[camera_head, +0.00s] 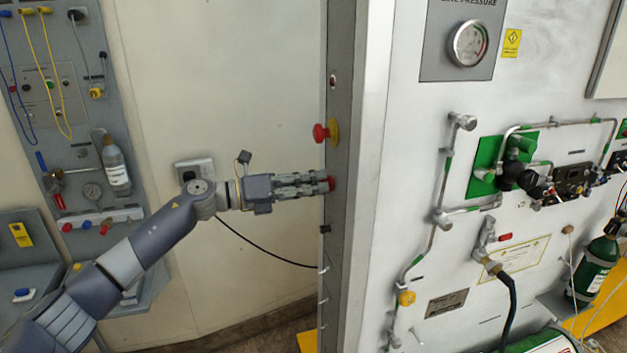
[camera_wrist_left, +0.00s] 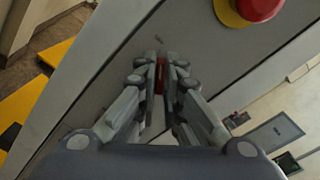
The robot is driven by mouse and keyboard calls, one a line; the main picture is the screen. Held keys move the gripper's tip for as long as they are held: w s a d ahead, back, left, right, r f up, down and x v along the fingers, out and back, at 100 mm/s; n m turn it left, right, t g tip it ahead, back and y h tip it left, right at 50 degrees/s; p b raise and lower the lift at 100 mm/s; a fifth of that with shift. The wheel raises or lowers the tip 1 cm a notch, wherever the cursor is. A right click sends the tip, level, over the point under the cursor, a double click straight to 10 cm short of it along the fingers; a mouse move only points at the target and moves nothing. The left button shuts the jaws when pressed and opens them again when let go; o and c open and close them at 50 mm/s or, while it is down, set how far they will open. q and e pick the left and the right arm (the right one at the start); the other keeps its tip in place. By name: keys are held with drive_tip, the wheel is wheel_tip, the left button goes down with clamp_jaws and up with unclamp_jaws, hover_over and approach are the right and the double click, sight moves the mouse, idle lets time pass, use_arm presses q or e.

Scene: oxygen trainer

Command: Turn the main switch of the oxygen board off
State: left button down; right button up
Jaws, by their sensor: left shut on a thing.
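The main switch, a small red knob (camera_head: 331,183), is on the narrow side face of the oxygen board (camera_head: 375,150). It also shows in the left wrist view (camera_wrist_left: 158,78), between my fingertips and partly hidden by them. My left gripper (camera_head: 326,184) reaches in from the left and is shut on the red knob; its fingertips show on both sides of it in the left wrist view (camera_wrist_left: 160,72). My right gripper is in neither view.
A red mushroom button on a yellow base (camera_head: 321,133) sits just above the knob. A black cable (camera_head: 265,252) hangs below my left arm. The board's front carries pipes, a pressure gauge (camera_head: 467,43) and a green cylinder (camera_head: 597,262). A grey panel (camera_head: 75,110) with instruments stands at left.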

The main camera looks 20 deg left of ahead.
use_arm(q)
drive_tip(key=shift+w+a+r+n, duration=0.1)
drive_tip(key=shift+r+n, duration=0.05)
drive_tip(key=shift+n, duration=0.35)
drive_tip(key=c, duration=1.7)
unclamp_jaws()
drive_tip(key=v, duration=1.2)
